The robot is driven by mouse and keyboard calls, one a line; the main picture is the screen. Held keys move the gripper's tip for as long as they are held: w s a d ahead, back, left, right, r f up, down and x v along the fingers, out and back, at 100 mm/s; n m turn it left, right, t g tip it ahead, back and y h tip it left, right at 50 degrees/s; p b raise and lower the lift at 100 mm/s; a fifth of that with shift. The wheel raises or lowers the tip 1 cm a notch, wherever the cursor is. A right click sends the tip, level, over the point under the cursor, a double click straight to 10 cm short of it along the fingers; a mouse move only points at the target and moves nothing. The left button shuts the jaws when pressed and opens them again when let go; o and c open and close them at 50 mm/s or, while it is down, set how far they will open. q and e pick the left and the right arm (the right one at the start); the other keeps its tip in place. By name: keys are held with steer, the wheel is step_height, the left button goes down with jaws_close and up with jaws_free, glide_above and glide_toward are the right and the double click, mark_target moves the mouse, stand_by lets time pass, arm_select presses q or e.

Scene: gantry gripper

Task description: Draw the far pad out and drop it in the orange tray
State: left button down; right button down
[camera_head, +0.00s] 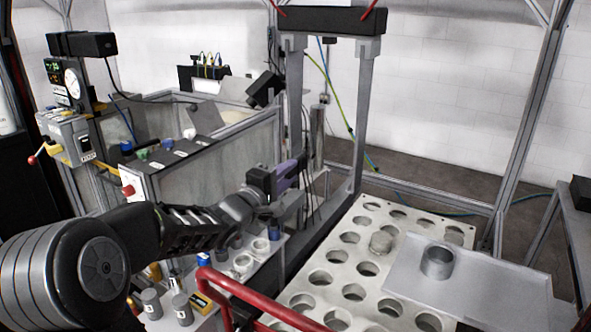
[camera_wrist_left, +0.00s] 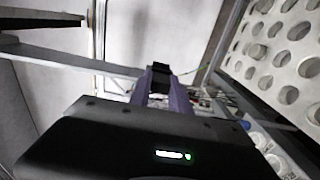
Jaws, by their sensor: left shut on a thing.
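My left gripper (camera_head: 298,168), with purple fingers, is in the middle of the head view, near the lower part of the gantry's left upright (camera_head: 295,95). It is shut. In the left wrist view, the fingers (camera_wrist_left: 161,88) close together at a small dark piece (camera_wrist_left: 160,72), which looks like the pad; its outline is hard to tell from the fingertips. I cannot tell whether this piece touches the gantry. The orange tray is not in view. My right gripper is not in view.
A pale plate with rows of round holes (camera_head: 335,278) lies at the front right, with a grey tray (camera_head: 470,285) holding a metal cup (camera_head: 437,262). A red tube rail (camera_head: 255,297) crosses the front. Small pots (camera_head: 243,264) stand below my left arm.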

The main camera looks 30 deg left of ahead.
arm_select(q)
steer(key=shift+s+d+r, duration=0.1)
steer(key=shift+d, duration=0.05)
steer(key=shift+s, duration=0.2)
steer(key=s+p, duration=0.2)
steer(key=s, duration=0.4)
steer(key=shift+s, duration=0.2)
stand_by(0.5)
stand_by(0.3)
steer(key=s+p, duration=0.3)
steer(key=s, duration=0.5)
stand_by(0.4)
